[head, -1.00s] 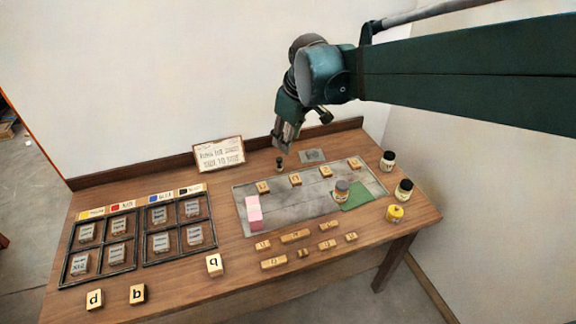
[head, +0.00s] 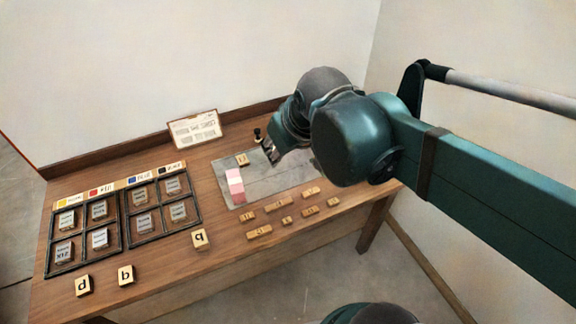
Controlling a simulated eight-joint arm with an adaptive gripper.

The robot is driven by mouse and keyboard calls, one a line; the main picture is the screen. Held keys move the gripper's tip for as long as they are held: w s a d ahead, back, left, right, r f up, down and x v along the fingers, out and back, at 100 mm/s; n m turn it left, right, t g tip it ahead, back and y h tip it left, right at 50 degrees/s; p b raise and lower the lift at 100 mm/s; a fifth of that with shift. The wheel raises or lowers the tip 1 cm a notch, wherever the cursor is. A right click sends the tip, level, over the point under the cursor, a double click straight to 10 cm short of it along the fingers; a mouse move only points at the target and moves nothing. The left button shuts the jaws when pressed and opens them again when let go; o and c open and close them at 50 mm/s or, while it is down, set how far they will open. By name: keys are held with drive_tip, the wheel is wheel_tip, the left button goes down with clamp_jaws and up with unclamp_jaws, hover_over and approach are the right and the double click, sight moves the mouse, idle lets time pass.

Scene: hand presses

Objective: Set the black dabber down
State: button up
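The black dabber (head: 257,135) is a small dark piece standing upright at the back of the wooden table, just behind the grey mat (head: 224,184). My gripper (head: 270,153) is just right of it in the head view and points down over the back part of the mat. A small gap shows between the dabber and the fingers, so my gripper does not appear to hold it. The fingers are small and dark, and I cannot tell how far apart they are. My wrist and arm hide the right part of the mat and the bottles seen there earlier.
A framed card (head: 195,129) stands behind. Divided trays (head: 124,216) lie left. Loose letter blocks (head: 260,232) lie along the front.

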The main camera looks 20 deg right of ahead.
drive_tip(key=shift+m+t, duration=0.4)
drive_tip(key=shift+m, duration=0.4)
drive_tip(key=shift+s+a+f, duration=0.1)
drive_tip(key=shift+s+f, duration=0.3)
drive_tip(key=shift+s, duration=0.4)
drive_tip(key=shift+s+f, duration=0.35)
drive_tip(key=shift+s, duration=0.4)
drive_tip(key=shift+s+a+f, duration=0.1)
drive_tip(key=shift+s+f, duration=0.3)
drive_tip(key=shift+s, duration=0.4)
